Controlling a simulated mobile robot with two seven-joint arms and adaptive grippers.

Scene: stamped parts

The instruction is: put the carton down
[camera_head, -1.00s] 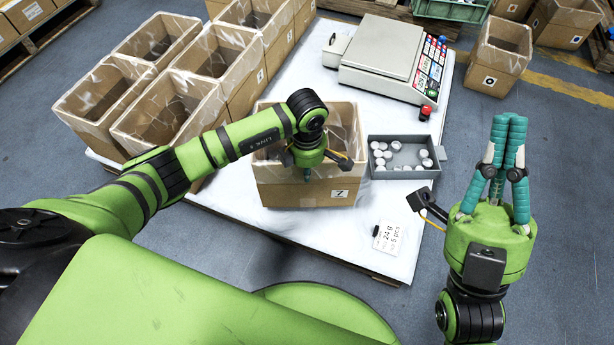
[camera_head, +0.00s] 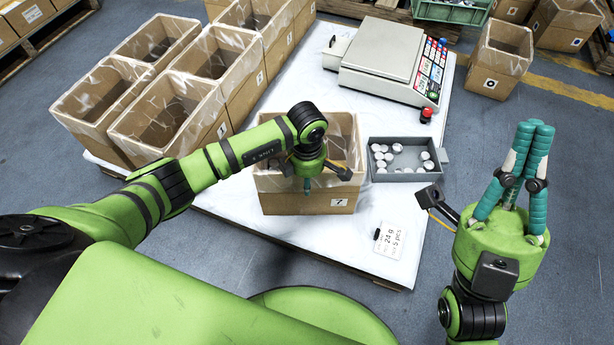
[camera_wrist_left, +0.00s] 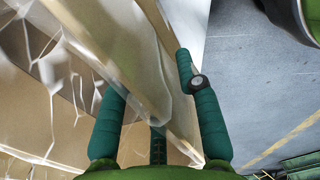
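The carton (camera_head: 300,203) is an open brown cardboard box with a clear liner and a label on its near face. It stands upright at or just above the white table top; I cannot tell if its bottom touches. My left gripper (camera_head: 307,183) is at its near wall, with a teal finger outside. In the left wrist view the fingers (camera_wrist_left: 157,110) straddle the carton's lined wall (camera_wrist_left: 120,45), one partly hidden behind the liner, and appear shut on it. My right gripper (camera_head: 535,128) is empty, its fingers together, off the table's right side.
A grey tray (camera_head: 400,176) with several small round parts sits close right of the carton. A scale (camera_head: 380,52) stands behind, beside a red-topped button (camera_head: 426,115). A sign card (camera_head: 391,240) lies in front. Several lined cartons (camera_head: 178,110) stand left.

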